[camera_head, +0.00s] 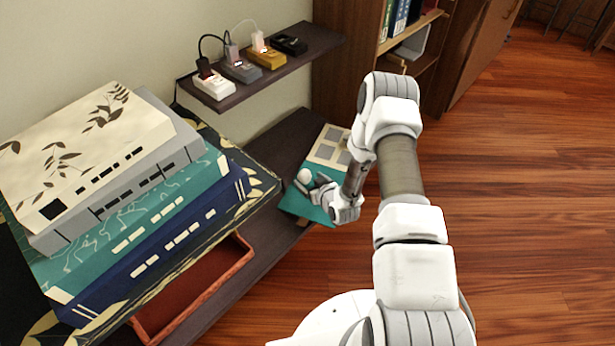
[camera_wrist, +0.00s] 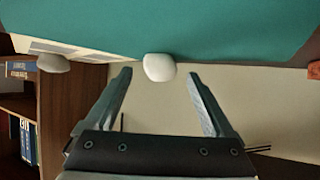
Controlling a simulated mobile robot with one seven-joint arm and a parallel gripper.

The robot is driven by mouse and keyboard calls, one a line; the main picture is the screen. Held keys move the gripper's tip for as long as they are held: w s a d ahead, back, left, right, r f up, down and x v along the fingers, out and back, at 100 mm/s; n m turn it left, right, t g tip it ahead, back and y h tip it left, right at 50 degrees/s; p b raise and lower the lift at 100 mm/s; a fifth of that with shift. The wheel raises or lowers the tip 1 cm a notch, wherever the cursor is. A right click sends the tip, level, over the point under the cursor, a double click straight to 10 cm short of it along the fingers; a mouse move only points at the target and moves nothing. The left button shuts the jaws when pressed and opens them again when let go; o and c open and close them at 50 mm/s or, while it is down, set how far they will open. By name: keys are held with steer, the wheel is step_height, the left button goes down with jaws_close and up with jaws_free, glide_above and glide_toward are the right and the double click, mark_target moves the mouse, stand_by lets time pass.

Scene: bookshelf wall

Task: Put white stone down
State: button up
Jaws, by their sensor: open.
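A white rounded stone (camera_head: 305,176) rests on a teal flat book or box (camera_head: 296,205) on the lower shelf. My gripper (camera_head: 312,184) is beside it, low over the teal surface. In the wrist view the stone (camera_wrist: 159,67) sits against the teal surface (camera_wrist: 215,30), centred between the tips of my open fingers (camera_wrist: 160,76). Small gaps show between stone and fingers there. A second white stone-like piece (camera_wrist: 53,63) shows at the left of the wrist view. I cannot make it out in the head view.
A stack of large books (camera_head: 130,200) stands on the left, over a red tray (camera_head: 190,295). A small upper shelf (camera_head: 300,52) carries several plugged-in devices (camera_head: 240,70). A wooden bookcase (camera_head: 345,60) stands behind. The wooden floor at right is clear.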

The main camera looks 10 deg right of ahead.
steer(key=p+v, duration=0.2)
steer(key=v, duration=0.7)
steer(key=shift+s, duration=0.1)
steer(key=w+d+r+g+h, duration=0.1)
steer(key=w+r, duration=0.1)
steer(key=r, duration=0.5)
steer(key=w+d+r+g+h, duration=0.1)
steer(key=w+r, duration=0.2)
steer(key=r, duration=0.4)
steer(key=s+r+g+h, duration=0.1)
steer(key=s+r, duration=0.2)
steer(key=r, duration=1.1)
steer(key=s+a+r+m+g, duration=0.1)
steer(key=s+r, duration=0.9)
steer(key=r, duration=0.1)
steer(key=s+a+r+g, duration=0.1)
steer(key=s+r, duration=0.1)
steer(key=s, duration=0.6)
steer(key=s+a+r+m+g, duration=0.1)
steer(key=s+a+r, duration=0.1)
steer(key=s, duration=0.6)
steer(key=shift+s+a+r+m, duration=0.3)
steer(key=shift+s+r, duration=0.1)
steer(key=shift+r, duration=0.3)
step_height(320, 180, up, 22)
steer(key=p, duration=2.2)
steer(key=shift+p, duration=0.35)
steer(key=shift+r, duration=0.15)
